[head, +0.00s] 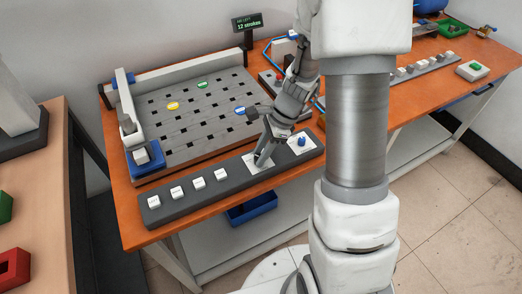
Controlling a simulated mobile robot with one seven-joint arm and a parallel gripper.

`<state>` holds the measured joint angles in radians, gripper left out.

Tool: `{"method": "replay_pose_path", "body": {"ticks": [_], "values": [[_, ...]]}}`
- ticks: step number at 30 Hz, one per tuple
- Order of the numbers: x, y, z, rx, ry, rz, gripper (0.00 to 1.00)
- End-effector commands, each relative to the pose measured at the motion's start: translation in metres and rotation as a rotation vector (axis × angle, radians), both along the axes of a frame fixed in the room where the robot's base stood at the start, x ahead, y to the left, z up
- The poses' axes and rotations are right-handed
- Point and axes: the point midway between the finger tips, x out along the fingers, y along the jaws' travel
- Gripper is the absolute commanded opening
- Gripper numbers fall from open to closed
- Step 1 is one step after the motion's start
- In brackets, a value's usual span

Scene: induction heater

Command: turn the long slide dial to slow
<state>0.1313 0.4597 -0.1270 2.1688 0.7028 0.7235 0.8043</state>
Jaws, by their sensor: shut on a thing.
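A dark grey control panel (222,192) runs along the front edge of the orange table. At its right end are two white dial plates. My gripper (262,160) points down at the left plate (253,169), its fingers shut on the dial there. The fingers hide that dial, so its pointing direction cannot be told. The right plate carries a blue dial (301,141), free of the gripper. The lettering on the plates is too small to read, so I cannot tell which marking is slow.
Several white buttons (198,183) line the panel's left part. Behind it lies a slotted grey board (190,118) with yellow, green and blue discs. A small display (247,22) reads "12 strokes". A blue bin (251,209) sits below the table. Another table (40,190) stands left.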

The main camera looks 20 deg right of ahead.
Motion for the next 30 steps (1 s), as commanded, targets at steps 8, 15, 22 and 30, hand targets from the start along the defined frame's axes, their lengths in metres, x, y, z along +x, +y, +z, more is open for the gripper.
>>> {"method": "replay_pose_path", "body": {"ticks": [8,15,22,30], "values": [[0.0018,-0.0001,0.0013,0.0,0.0,0.247,0.0],[0.0027,0.0002,0.001,0.0,0.0,0.406,0.0],[0.003,0.0003,0.0003,0.0,0.0,0.496,0.0],[0.0033,0.0004,0.0001,-0.001,0.0,0.531,0.0]]}}
